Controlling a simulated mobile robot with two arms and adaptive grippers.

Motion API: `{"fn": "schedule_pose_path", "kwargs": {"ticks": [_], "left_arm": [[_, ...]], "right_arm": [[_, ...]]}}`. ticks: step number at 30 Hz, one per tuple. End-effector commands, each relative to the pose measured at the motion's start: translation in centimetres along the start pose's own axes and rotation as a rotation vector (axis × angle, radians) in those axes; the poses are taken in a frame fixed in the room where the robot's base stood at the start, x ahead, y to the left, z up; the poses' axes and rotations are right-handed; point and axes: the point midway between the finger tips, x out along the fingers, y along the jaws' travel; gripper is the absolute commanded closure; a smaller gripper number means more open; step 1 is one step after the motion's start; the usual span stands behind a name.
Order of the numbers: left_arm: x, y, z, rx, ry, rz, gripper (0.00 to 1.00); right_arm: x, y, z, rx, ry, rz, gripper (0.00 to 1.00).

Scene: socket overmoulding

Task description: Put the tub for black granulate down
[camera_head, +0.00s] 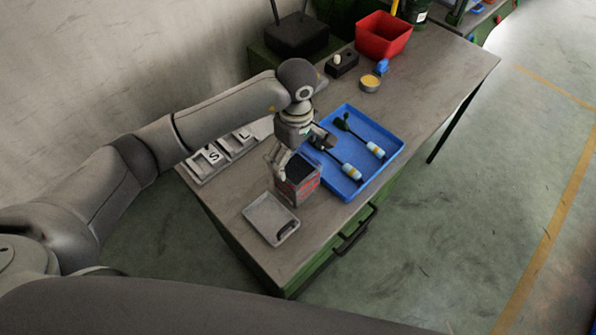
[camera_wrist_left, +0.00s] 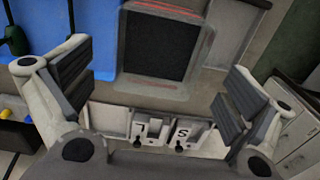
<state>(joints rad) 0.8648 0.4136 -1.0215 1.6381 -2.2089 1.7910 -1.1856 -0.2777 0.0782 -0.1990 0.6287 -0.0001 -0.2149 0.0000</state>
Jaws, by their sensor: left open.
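The tub for black granulate (camera_head: 300,190) is a small see-through box with red markings, filled with dark granulate. It stands upright on the workbench, between the blue tray and the small grey tray. My left gripper (camera_head: 301,152) is above the tub with its fingers spread. In the left wrist view the tub (camera_wrist_left: 156,85) lies ahead of the open fingers (camera_wrist_left: 163,88), with gaps on both sides, and neither finger appears to touch it. My right gripper is not in view.
The grey tray (camera_head: 262,215) lies in front. Holders marked S and L (camera_head: 216,167) stand behind left.

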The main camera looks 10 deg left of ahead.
Motion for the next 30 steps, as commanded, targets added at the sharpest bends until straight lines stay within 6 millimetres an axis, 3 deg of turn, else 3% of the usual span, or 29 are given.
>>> {"fn": "schedule_pose_path", "kwargs": {"ticks": [3,7,11,18,29,30], "left_arm": [[1.5,0.0,0.1,-0.001,-0.004,-0.001,0.00],[2.3,0.1,0.1,0.000,-0.002,0.001,0.00],[3.2,0.0,0.1,-0.002,-0.004,-0.001,0.00],[6.5,0.1,-0.1,-0.002,-0.004,0.000,0.00],[7.6,0.2,-0.1,0.000,-0.002,0.003,0.00],[7.6,0.2,-0.1,0.000,-0.002,0.003,0.04]], "right_arm": [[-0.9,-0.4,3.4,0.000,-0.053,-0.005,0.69],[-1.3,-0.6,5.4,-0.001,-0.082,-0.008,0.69],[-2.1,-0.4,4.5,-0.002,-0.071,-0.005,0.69],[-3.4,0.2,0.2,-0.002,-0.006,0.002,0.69],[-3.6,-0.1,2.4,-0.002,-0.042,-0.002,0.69],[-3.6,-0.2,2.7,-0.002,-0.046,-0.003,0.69]]}}
